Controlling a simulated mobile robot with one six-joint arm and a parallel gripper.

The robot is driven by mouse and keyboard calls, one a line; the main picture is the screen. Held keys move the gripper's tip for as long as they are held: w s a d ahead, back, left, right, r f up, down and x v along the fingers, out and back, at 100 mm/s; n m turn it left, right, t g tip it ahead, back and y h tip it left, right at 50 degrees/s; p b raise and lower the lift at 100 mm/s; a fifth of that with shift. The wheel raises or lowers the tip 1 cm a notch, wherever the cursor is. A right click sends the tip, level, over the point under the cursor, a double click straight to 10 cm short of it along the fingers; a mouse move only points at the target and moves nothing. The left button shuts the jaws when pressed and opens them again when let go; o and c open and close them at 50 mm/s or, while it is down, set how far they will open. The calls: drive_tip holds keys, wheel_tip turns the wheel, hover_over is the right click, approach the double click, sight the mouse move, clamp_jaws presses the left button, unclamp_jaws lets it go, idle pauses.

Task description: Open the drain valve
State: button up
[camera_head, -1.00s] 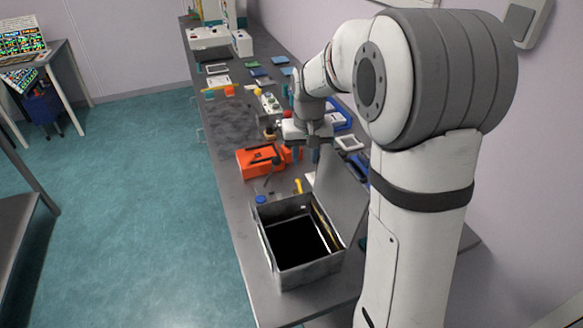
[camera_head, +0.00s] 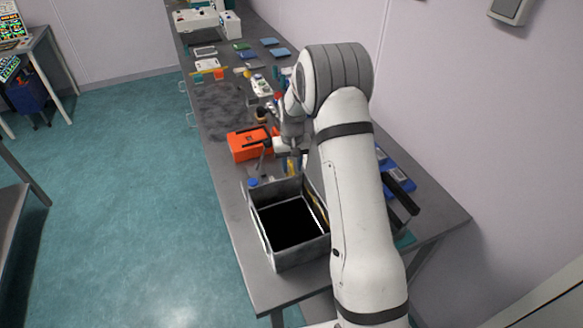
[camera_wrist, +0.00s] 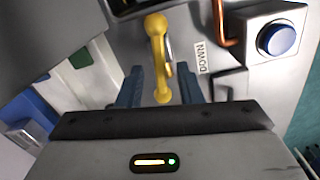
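The yellow valve handle (camera_wrist: 158,50) stands out from a grey metal box, seen close in the wrist view. My gripper (camera_wrist: 160,90) is open, with one blue finger on each side of the handle. Gaps show between the handle and both fingers, so it does not look clamped. In the head view, the grey open-topped box (camera_head: 262,232) stands at the near end of the bench, and my gripper is at its far side, mostly hidden by my arm. A bit of yellow (camera_head: 291,165) shows there.
An orange case (camera_head: 247,145) lies on the bench (camera_head: 225,180) beyond the box. Blue items (camera_head: 400,178) lie on the right.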

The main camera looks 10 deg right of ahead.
drive_tip(key=shift+f, duration=1.15)
clamp_jaws()
